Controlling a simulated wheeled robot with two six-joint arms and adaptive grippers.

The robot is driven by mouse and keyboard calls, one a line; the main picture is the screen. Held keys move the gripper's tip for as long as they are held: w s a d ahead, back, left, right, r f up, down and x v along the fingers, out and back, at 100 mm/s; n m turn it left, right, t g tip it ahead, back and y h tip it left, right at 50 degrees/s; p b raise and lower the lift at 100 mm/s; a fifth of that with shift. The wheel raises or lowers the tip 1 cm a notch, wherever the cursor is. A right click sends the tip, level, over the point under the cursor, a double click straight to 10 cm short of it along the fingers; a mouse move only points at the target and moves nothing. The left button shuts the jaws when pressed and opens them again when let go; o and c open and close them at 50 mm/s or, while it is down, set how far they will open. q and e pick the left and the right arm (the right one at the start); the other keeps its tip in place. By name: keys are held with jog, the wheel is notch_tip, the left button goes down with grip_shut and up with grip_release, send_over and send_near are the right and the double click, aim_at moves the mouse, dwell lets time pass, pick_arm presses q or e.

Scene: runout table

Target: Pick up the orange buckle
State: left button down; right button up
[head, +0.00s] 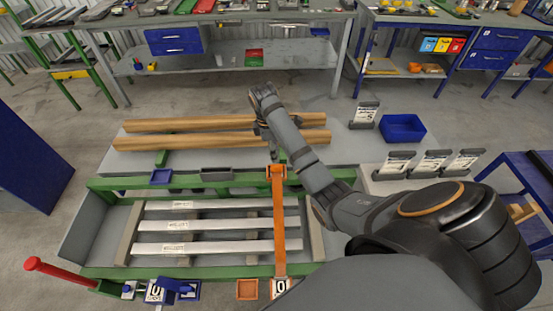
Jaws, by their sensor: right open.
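An orange strap (279,225) lies across several white bars (190,226) in the green-framed runout table (130,184). An orange buckle-like piece (276,172) sits at the strap's far end, on the green rail. My right gripper (272,151) is open and points down just beyond that piece, near the front ends of the wooden beams. It appears empty, and its fingertips are partly hidden by my forearm. I cannot tell how high it is above the table. My left gripper is out of view.
Two wooden beams (190,124) lie behind the rail. A blue bin (402,128) and several label stands (396,164) are at right. An orange square tray (247,289) is at the front edge; a red handle (60,274) projects at front left.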

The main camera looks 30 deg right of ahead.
aim_at(276, 166)
jog(key=f, duration=0.1)
jog(key=f+b, duration=0.1)
jog(key=f, duration=0.1)
jog(key=shift+w+d+f+b, duration=0.25)
jog(key=shift+d+f+b, duration=0.15)
jog(key=shift+a, duration=0.1)
jog(key=f+b, duration=0.4)
jog(key=f, duration=0.1)
jog(key=shift+s, duration=0.3)
jog(key=shift+r, duration=0.2)
jog(key=c, duration=0.8)
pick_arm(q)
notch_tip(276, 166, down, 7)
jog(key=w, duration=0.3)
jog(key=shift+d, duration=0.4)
pick_arm(e)
grip_shut()
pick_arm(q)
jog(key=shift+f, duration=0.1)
